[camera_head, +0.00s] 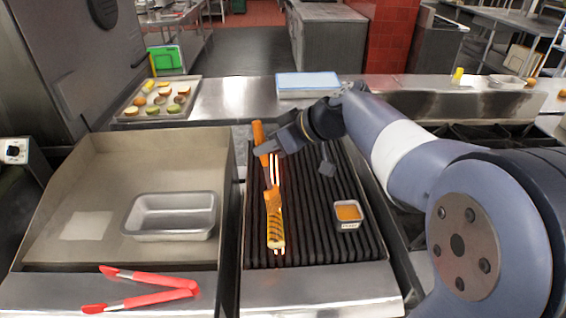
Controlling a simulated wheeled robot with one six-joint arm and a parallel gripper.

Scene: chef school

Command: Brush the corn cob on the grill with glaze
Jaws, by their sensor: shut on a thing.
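The corn cob (275,228), yellow with dark char marks, lies lengthwise on the black ribbed grill (312,235), left of its middle. My gripper (264,150) is over the far left part of the grill, shut on an orange-handled brush (259,132). The handle sticks up past the fingers, and the brush's lower part points down toward the far end of the cob. I cannot tell whether its bristles touch the cob. A small metal cup of orange glaze (348,212) stands on the grill to the right of the cob.
Left of the grill is a flat griddle with a raised surround, holding an empty metal pan (170,232). Red-tipped tongs (145,290) lie at its front edge. Behind are a tray of vegetables (134,110) and a pale blue-white board (308,80).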

